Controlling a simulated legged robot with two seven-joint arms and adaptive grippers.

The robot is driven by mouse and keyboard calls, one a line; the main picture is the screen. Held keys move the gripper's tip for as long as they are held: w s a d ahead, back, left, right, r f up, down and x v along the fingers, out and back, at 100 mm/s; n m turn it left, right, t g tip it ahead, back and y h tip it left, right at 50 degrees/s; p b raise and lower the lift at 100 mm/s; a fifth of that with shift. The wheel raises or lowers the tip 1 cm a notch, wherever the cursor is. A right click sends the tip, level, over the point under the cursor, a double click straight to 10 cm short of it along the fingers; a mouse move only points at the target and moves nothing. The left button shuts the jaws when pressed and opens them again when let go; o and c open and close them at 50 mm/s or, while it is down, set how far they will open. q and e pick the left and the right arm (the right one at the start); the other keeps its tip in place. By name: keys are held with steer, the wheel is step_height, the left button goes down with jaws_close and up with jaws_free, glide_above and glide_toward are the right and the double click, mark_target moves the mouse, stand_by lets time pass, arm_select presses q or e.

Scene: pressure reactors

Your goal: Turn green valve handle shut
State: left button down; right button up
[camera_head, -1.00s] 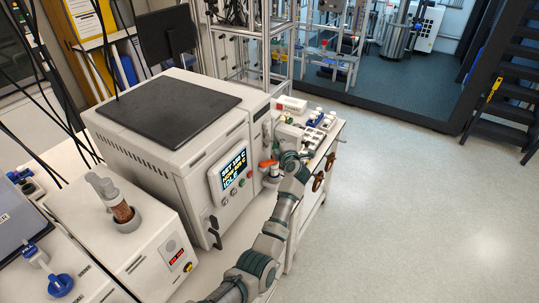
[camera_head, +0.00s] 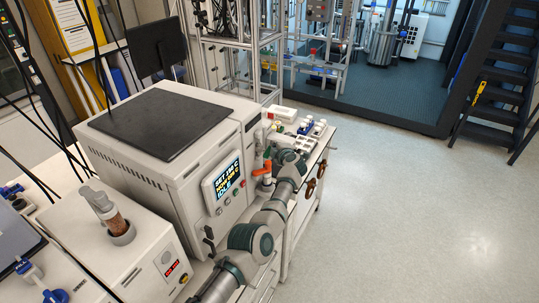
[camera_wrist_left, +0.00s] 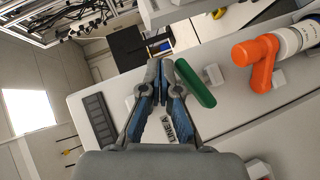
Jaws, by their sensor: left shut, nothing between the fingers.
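The green valve handle (camera_wrist_left: 195,83) is a rounded bar, tilted, just right of my left gripper's fingers in the left wrist view. My left gripper (camera_wrist_left: 160,70) is shut and empty, with its fingers pointing forward beside the handle; whether they touch it I cannot tell. In the head view my left arm reaches along the front of the white reactor cabinet (camera_head: 142,170); its wrist hides the fingers and the green handle there. My right gripper is not in view.
An orange valve handle (camera_wrist_left: 255,58) on white piping is right of the green one; it also shows in the head view (camera_head: 262,168). A bench (camera_head: 314,152) with small bottles lies beyond the wrist. A box with a brown-filled tube (camera_head: 121,213) stands left. Floor at right is clear.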

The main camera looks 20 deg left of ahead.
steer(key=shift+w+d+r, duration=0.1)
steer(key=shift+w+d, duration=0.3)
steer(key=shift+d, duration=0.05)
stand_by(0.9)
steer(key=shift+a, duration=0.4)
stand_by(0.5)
